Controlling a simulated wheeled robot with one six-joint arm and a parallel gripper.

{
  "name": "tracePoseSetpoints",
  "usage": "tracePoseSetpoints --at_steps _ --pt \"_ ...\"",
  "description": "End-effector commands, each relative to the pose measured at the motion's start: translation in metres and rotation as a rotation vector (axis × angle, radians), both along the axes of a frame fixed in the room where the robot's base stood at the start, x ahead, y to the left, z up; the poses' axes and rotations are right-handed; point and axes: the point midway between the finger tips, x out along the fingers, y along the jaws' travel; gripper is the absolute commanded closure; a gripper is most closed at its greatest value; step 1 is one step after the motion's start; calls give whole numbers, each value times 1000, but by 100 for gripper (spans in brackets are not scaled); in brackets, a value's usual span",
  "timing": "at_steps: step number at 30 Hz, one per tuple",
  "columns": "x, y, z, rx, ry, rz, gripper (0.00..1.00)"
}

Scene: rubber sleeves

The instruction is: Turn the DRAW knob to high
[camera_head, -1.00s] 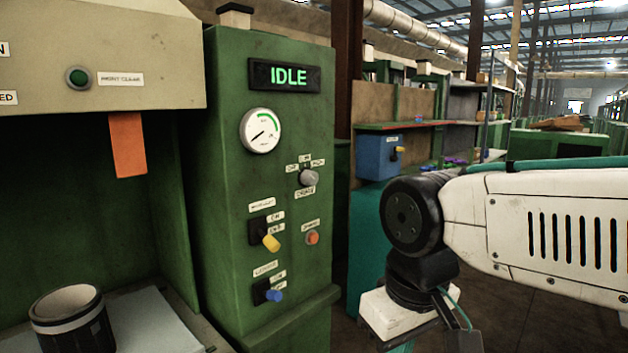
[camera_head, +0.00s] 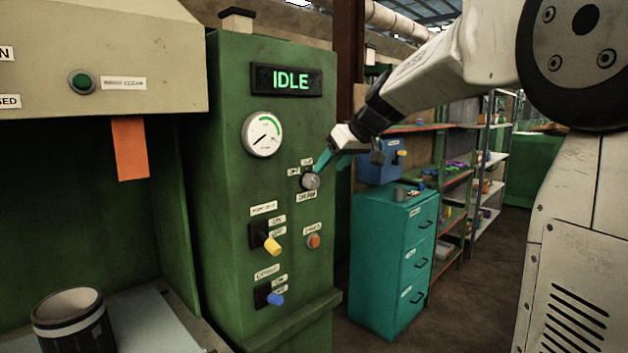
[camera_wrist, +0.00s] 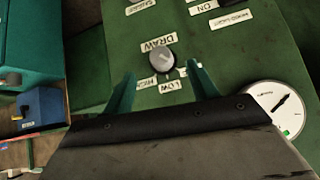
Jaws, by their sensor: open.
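The DRAW knob (camera_head: 310,181) is a round grey knob on the front of the green machine cabinet (camera_head: 225,180). Its DRAW label sits below it in the head view. The wrist view shows the knob (camera_wrist: 162,60) with HIGH and LOW labels and a third label partly behind a finger. I cannot clearly tell which label the knob points at. My gripper (camera_head: 328,160) is open, its teal fingers reaching toward the knob from the upper right. In the wrist view my gripper (camera_wrist: 160,72) has one fingertip on either side of the knob, with visible gaps. Contact is not visible.
The IDLE display (camera_head: 287,80) and dial gauge (camera_head: 262,134) are above the knob. A yellow-handled switch (camera_head: 271,245), blue-handled switch (camera_head: 275,298) and orange button (camera_head: 313,241) are below. A teal drawer cabinet (camera_head: 385,260) stands right; a dark cup (camera_head: 72,322) sits lower left.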

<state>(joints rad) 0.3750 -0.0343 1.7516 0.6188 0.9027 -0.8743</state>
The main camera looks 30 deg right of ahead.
Motion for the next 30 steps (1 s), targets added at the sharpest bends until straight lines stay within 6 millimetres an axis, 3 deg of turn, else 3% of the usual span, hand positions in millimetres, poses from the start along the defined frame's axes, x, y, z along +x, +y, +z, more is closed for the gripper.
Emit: tracePoseSetpoints --at_steps 5,21,30 --pt "6 1 4 -58 -47 56 42" --pt "52 17 -47 -62 -45 62 42" --pt "55 18 -50 -63 -47 60 42"
